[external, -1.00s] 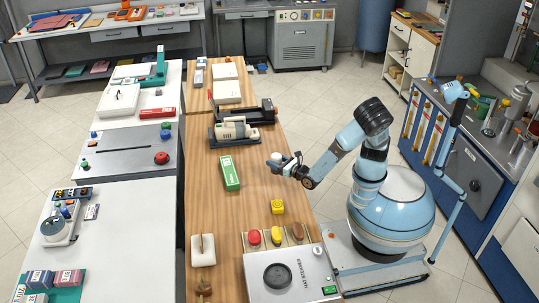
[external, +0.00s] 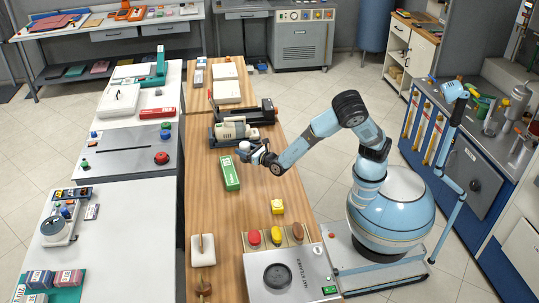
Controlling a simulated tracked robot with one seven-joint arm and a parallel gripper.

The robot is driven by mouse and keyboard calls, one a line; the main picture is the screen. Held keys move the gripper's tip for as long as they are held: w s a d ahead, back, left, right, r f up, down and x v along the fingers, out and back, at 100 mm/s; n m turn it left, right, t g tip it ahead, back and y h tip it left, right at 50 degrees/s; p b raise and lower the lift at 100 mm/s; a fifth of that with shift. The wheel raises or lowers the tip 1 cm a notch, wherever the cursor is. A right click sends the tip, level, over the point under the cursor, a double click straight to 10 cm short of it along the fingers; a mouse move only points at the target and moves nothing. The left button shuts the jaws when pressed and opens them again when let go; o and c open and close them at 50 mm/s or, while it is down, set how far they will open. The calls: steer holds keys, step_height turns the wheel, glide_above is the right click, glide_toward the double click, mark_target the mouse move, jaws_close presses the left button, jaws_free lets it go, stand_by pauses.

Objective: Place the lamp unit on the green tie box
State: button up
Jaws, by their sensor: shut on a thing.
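The green tie box (external: 230,174) lies lengthwise on the wooden counter, left of the middle. My gripper (external: 247,151) is just above the box's far right end. It is shut on a small white rounded thing, the lamp unit (external: 244,146), which shows at the fingertips. The lamp unit appears held above the counter; the exact gap to the box cannot be told from this view. The far right part of the box is close to or partly behind my gripper.
A beige and black machine (external: 232,131) stands just beyond the box. A scale-like grey unit (external: 290,275) and coloured pieces (external: 275,235) fill the near end. Counter around the box's near end is clear.

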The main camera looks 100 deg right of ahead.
steer(key=shift+w+d+f, duration=0.2)
steer(key=shift+w+f, duration=1.7)
steer(key=shift+w, duration=0.2)
steer(key=shift+w+d+f, duration=0.2)
steer(key=shift+w+f, duration=1.65)
steer(key=shift+w, duration=0.2)
steer(key=shift+f, duration=1.5)
steer(key=o, duration=1.1)
steer(key=shift+f, duration=0.1)
